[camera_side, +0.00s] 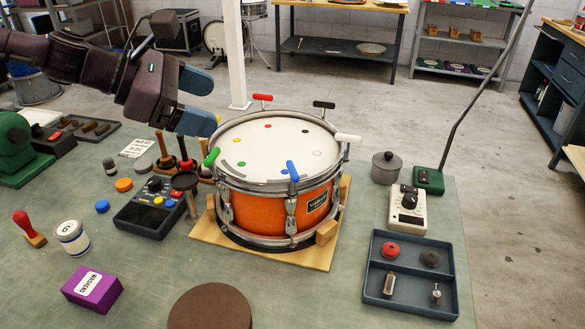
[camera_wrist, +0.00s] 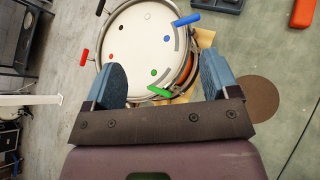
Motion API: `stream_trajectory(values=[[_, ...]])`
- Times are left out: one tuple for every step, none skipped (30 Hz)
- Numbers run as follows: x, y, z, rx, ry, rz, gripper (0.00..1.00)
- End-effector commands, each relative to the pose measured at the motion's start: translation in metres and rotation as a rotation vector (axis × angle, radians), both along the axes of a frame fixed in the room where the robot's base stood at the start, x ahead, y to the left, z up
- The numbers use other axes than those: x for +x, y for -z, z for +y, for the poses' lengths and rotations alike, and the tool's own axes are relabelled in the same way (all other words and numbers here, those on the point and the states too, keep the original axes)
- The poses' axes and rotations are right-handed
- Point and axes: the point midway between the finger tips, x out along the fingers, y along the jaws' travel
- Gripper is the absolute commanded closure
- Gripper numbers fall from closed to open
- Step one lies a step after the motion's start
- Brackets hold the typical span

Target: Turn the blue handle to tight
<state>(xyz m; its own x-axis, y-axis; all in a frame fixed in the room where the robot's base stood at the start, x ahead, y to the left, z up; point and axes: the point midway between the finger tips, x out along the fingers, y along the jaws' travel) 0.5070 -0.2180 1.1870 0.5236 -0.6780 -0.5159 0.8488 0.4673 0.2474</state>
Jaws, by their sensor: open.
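The orange drum (camera_side: 265,209) stands on a wooden base with a white head and coloured dots. The blue handle (camera_side: 292,171) stands at the drum's front rim, near a blue dot and a grey arc mark on the head. It also shows in the wrist view (camera_wrist: 186,19), at the rim's upper right. My gripper (camera_side: 208,102) is open and empty, up and left of the drum, apart from the blue handle. In the wrist view my gripper (camera_wrist: 160,80) has its two blue fingers spread wide, with the green handle (camera_wrist: 158,91) between and beyond them.
Green (camera_side: 211,157), red (camera_side: 262,97), black (camera_side: 324,104) and white (camera_side: 347,138) handles stand around the rim. A mixer-like box (camera_side: 150,215) and mallets stand left of the drum. A blue tray (camera_side: 410,300) lies front right. Bench in front of the drum is mostly clear.

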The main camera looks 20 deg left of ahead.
Motion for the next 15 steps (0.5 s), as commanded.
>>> stream_trajectory(values=[[-0.005,-0.012,-0.007,-0.112,-0.009,0.057,0.19],[-0.007,-0.019,-0.011,-0.178,-0.013,0.089,0.19],[-0.010,-0.030,-0.017,-0.267,-0.017,0.130,0.19],[-0.011,-0.022,-0.018,-0.292,-0.018,0.151,0.19],[-0.011,-0.005,-0.017,-0.282,-0.020,0.153,0.19],[-0.011,0.011,-0.017,-0.279,-0.020,0.151,0.19],[-0.011,0.021,-0.017,-0.278,-0.019,0.150,0.19],[-0.011,0.030,-0.018,-0.277,-0.019,0.148,0.19],[-0.011,0.042,-0.018,-0.277,-0.019,0.146,0.19],[-0.011,0.050,-0.018,-0.276,-0.018,0.145,0.19],[-0.011,0.056,-0.018,-0.274,-0.018,0.142,0.19],[-0.011,0.066,-0.018,-0.275,-0.018,0.143,0.19],[-0.011,0.071,-0.018,-0.275,-0.018,0.141,0.19],[-0.011,0.075,-0.018,-0.274,-0.017,0.140,0.19],[-0.011,0.079,-0.019,-0.273,-0.016,0.137,0.19]])
